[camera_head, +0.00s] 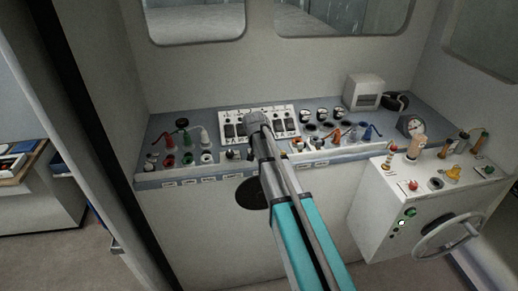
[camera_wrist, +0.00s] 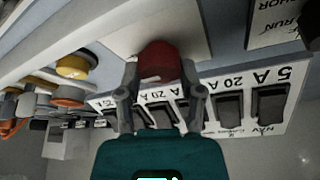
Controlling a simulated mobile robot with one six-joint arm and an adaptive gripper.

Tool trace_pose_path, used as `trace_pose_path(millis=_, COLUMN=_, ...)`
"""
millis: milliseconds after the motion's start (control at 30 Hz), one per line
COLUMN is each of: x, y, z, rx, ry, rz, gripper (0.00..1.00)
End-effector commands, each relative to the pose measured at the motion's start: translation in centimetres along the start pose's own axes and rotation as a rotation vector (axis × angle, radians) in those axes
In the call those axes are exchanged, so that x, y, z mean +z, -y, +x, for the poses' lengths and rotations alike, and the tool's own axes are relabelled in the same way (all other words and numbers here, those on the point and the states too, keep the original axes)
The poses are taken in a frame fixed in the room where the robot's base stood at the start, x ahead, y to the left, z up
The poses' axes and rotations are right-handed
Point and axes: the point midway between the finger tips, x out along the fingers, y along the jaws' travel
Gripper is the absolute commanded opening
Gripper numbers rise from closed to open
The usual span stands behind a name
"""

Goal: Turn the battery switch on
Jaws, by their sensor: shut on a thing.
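The battery switch's red knob (camera_wrist: 159,62) stands on a pale plate in the wrist view. My gripper (camera_wrist: 159,78) is around it, with one grey finger on each side, and is shut on it. I cannot read the knob's on or off position, as its markings are not clear. In the head view my arm and wrist reach to the console and hide the red knob and the fingertips.
A white breaker panel (camera_head: 228,116) with several black rockers is close to my wrist; its rockers also show in the wrist view (camera_wrist: 229,108). Coloured levers (camera_head: 205,138) stand left, gauges (camera_head: 308,114) right. A cabinet with a handwheel (camera_head: 440,236) juts out at right.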

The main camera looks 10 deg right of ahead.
Motion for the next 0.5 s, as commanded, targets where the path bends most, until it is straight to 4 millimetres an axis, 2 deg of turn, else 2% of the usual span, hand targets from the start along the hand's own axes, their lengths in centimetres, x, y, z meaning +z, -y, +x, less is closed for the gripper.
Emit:
trace_pose_path(millis=367, x=0.03, y=0.01, z=0.01, rx=0.002, ry=0.001, rz=0.008, gripper=0.01)
trace_pose_path(millis=400, x=0.03, y=0.0, z=0.01, rx=0.002, ry=0.001, rz=0.007, gripper=0.53)
trace_pose_path(millis=500, x=0.03, y=0.0, z=0.01, rx=0.002, ry=0.001, rz=0.007, gripper=0.71)
